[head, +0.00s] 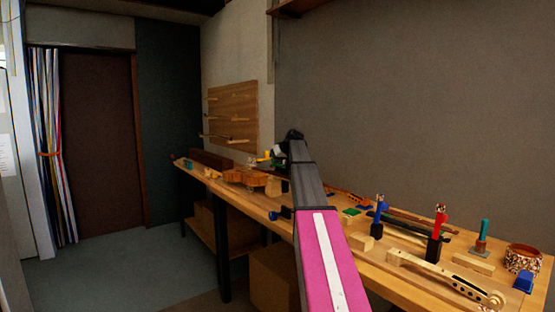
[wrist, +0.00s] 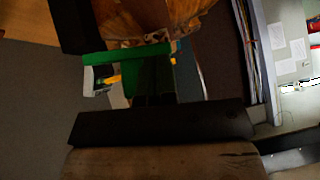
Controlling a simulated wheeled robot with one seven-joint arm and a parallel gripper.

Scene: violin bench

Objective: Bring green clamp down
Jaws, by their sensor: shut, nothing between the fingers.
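A green bar (wrist: 128,53) with a darker green part below it shows in the wrist view, close to the camera; it looks like the green clamp. White and yellow pieces (wrist: 102,78) sit just below its left end. In the head view my arm reaches over the bench, and my gripper (head: 279,152) is at its far end, small and partly hidden by the arm. My gripper is shut and holds nothing. A small green spot (head: 263,160) shows beside it. I cannot tell whether the gripper touches the clamp.
The long wooden bench (head: 395,280) carries a blue clamp (head: 379,212), a red clamp (head: 436,235), a teal-handled tool (head: 483,236), a scroll neck (head: 440,275) and a patterned ring (head: 522,259). A pegboard (head: 233,117) hangs behind. The floor (head: 130,270) at left is clear.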

